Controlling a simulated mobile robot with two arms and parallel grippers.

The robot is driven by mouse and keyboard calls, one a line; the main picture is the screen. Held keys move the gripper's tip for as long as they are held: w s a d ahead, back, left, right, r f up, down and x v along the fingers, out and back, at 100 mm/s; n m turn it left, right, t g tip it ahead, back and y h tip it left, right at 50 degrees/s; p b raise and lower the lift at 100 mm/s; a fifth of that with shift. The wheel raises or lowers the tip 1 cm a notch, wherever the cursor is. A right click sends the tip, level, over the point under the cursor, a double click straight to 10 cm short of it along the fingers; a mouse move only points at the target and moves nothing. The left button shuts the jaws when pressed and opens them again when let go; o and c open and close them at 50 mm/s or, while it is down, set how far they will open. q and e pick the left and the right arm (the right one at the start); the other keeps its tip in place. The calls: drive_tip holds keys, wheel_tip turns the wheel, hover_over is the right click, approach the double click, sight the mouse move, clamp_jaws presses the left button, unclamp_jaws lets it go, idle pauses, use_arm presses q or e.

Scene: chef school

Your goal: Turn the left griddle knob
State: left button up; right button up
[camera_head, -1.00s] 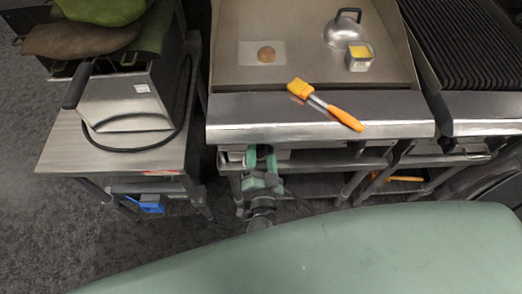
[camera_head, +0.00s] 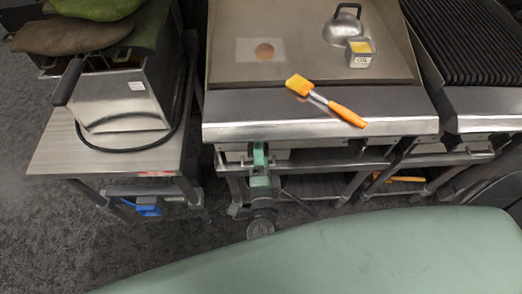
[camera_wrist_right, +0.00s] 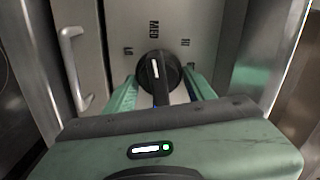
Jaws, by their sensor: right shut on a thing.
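The griddle (camera_head: 225,133) has a black knob (camera_wrist_right: 152,85) on its front panel. The knob shows in the right wrist view. Its white line points roughly toward the MED label, between LO and HI. My right gripper (camera_wrist_right: 162,92) has its two green fingers on either side of the knob and is shut on it. In the head view my right gripper (camera_head: 259,156) reaches up under the griddle's front edge with its fingers seen nearly edge-on, and the knob is hidden there. My left gripper is not in view.
An orange-handled brush (camera_head: 326,100) lies across the griddle's front edge. A metal dome (camera_head: 341,30), a small tin (camera_head: 360,53) and a round brown item (camera_head: 264,51) sit on top. A fryer (camera_head: 122,98) stands left and a ridged grill (camera_head: 468,45) right.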

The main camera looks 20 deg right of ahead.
drive_tip(key=shift+s+f, duration=0.1)
drive_tip(key=shift+f, duration=0.05)
idle(0.3)
drive_tip(key=o, duration=1.1)
drive_tip(key=shift+c, duration=0.2)
drive_tip(key=b+v, duration=0.1)
drive_tip(key=v, duration=0.6)
drive_tip(key=shift+s+a, duration=0.2)
drive_tip(key=shift+s, duration=0.2)
